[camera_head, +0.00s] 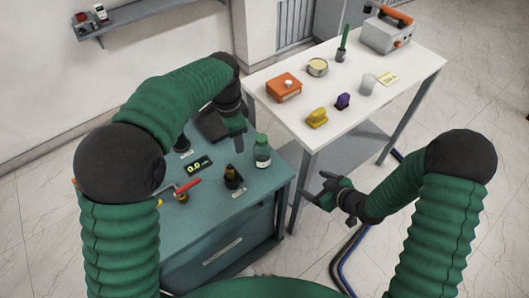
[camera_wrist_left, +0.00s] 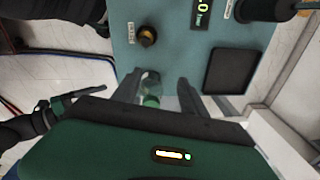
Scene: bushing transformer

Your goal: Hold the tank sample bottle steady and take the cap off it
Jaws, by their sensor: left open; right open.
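The tank sample bottle (camera_head: 262,155) is a clear bottle with a green cap (camera_head: 261,138). It stands upright near the right back edge of the teal cabinet top. In the left wrist view the bottle (camera_wrist_left: 151,82) and its green cap (camera_wrist_left: 151,101) show between my left gripper's open fingers (camera_wrist_left: 158,88), nearer the left finger. In the head view my left gripper (camera_head: 238,140) is beside the bottle on its left, and contact cannot be made out. My right gripper (camera_head: 328,190) is open and empty, off the cabinet's right side, below and right of the bottle.
A white table (camera_head: 295,117) behind carries an orange box (camera_head: 284,87), a yellow item (camera_head: 317,118) and a grey instrument (camera_head: 386,35).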

